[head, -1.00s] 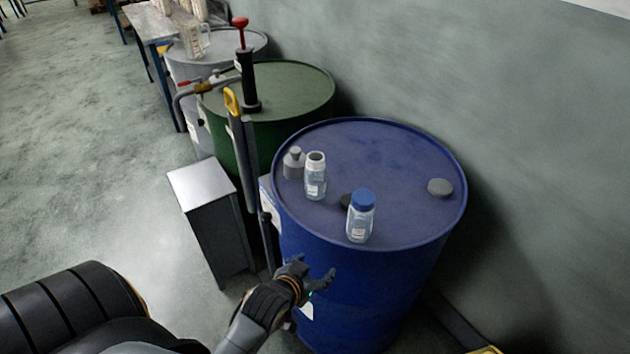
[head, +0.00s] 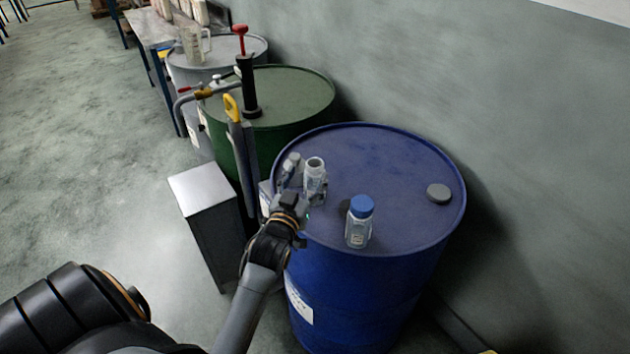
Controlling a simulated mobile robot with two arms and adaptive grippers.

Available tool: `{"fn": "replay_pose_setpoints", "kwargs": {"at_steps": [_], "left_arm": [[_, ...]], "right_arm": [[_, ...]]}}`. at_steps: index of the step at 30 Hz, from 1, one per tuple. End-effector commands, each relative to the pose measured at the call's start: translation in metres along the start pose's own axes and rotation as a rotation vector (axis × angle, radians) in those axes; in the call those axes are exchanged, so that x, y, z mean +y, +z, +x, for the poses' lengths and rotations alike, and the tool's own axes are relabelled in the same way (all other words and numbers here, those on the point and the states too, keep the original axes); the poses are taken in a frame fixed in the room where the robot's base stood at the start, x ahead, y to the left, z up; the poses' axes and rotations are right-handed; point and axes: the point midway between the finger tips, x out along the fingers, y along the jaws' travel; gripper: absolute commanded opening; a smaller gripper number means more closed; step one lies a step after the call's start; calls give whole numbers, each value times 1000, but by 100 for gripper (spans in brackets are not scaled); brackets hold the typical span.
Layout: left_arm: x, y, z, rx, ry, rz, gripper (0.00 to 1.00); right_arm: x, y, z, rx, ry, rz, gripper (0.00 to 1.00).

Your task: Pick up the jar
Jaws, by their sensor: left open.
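An open clear jar (head: 315,172) with a white neck stands upright on the blue drum (head: 390,165), near its left edge. A second clear jar with a blue lid (head: 359,222) stands to its right and nearer the front edge. My left gripper (head: 306,182) is open at the open jar, with a finger on either side of it. The gripper covers the jar's lower part, and I cannot tell whether the fingers touch it. My right gripper is not in view.
A grey cap (head: 439,193) sits on the drum's right side. Behind stand a green drum (head: 300,92) with a red-handled pump (head: 246,85) and a grey drum. A metal box (head: 205,190) is at the left. The drum's back top is clear.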

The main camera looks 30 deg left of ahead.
Motion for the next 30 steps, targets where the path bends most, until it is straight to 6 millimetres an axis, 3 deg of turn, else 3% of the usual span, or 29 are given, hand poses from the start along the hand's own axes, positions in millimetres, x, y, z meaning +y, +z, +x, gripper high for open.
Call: {"fn": "replay_pose_setpoints", "kwargs": {"at_steps": [5, 15, 23, 30], "left_arm": [[0, -2, 12, 1, 0, 1, 66], [4, -1, 56, -1, 0, 1, 66], [4, 1, 59, -1, 0, 1, 66], [5, 0, 59, -1, 0, 1, 21]], "right_arm": [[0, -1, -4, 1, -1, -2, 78], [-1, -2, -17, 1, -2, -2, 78], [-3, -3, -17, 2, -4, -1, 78], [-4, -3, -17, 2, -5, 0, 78]]}}
